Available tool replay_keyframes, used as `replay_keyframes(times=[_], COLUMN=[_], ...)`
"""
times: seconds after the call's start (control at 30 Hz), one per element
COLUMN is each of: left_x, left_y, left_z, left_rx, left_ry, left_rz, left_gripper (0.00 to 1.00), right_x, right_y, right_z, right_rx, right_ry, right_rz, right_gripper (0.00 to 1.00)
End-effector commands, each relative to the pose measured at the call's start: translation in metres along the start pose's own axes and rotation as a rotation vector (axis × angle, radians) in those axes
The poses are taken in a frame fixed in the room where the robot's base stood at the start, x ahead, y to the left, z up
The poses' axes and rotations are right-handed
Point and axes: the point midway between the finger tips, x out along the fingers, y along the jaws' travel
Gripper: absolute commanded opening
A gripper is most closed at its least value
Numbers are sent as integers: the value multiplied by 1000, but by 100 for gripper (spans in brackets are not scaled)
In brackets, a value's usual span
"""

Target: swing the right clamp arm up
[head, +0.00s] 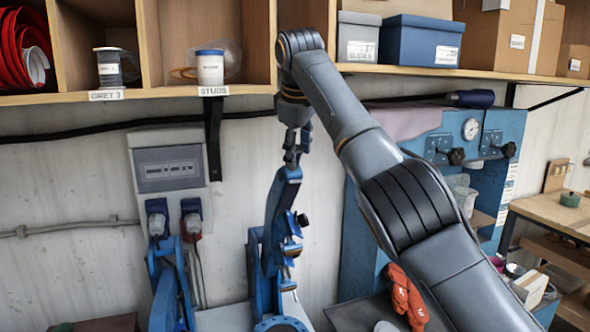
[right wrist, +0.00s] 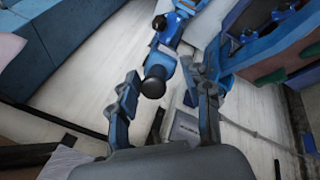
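The right clamp arm (head: 280,205) is a blue metal lever, standing nearly upright in the middle of the head view, with a dark knob at its side. My right gripper (head: 293,150) points down at its upper end. In the right wrist view my right gripper (right wrist: 167,88) has its fingers spread apart. A black round knob (right wrist: 153,82) and blue clamp parts (right wrist: 168,32) show between and beyond them. Contact between fingers and clamp arm is unclear. Another blue clamp arm (head: 166,290) stands lower left. My left gripper is not in view.
A shelf with a spool (head: 108,68), a white tub (head: 210,67) and a blue box (head: 420,40) runs close above. A grey electrical box (head: 170,160) hangs on the wall. A blue machine (head: 500,130) stands right, with orange-red gloves (head: 405,295) low in front.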

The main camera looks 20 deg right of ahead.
Motion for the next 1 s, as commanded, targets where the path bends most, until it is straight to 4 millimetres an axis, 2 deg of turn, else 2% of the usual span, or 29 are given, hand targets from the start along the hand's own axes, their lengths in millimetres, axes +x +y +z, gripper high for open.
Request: replay_keyframes(times=[0.17, 0.3, 0.4, 0.57, 0.67, 1.0], left_x=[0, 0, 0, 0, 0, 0], left_y=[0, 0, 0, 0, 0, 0], left_z=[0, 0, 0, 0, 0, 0], left_rx=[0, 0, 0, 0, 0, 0], left_ry=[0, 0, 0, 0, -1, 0], left_rz=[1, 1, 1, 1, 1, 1], left_gripper=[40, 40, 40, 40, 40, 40], right_x=[-6, -3, -15, -20, -20, -41], right_y=[-10, -26, -28, -41, -52, -88], right_z=[4, 10, 10, 17, 23, 41], right_rx=[-9, -34, -26, -29, -32, -27], right_ry=[2, -21, -3, -7, -18, -15], right_rz=[3, -4, 10, 8, -2, -2], right_gripper=[47, 47, 47, 47, 47, 47])
